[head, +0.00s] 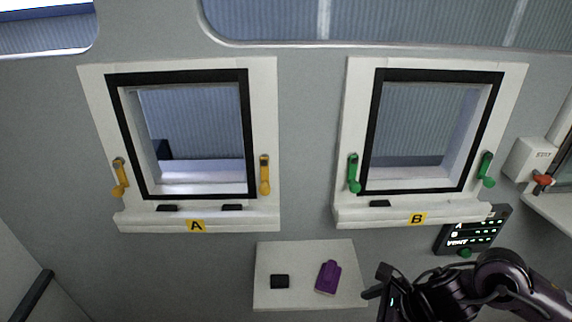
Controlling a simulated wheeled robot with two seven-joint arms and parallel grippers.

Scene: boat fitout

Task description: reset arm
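My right gripper (376,282) shows at the lower right, its arm coming in from the right edge. Its fingertips are by the right edge of a small white shelf (305,300). I cannot tell whether it is open or shut. My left gripper is out of view. On the shelf lie a purple object (328,277) and a small black block (280,282); the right gripper is apart from both.
Window A (265,100) with yellow handles and window B (355,100) with green handles are on the wall. A dark panel with a lit display (488,226) is partly behind my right arm. A red lever (542,180) sits at the far right.

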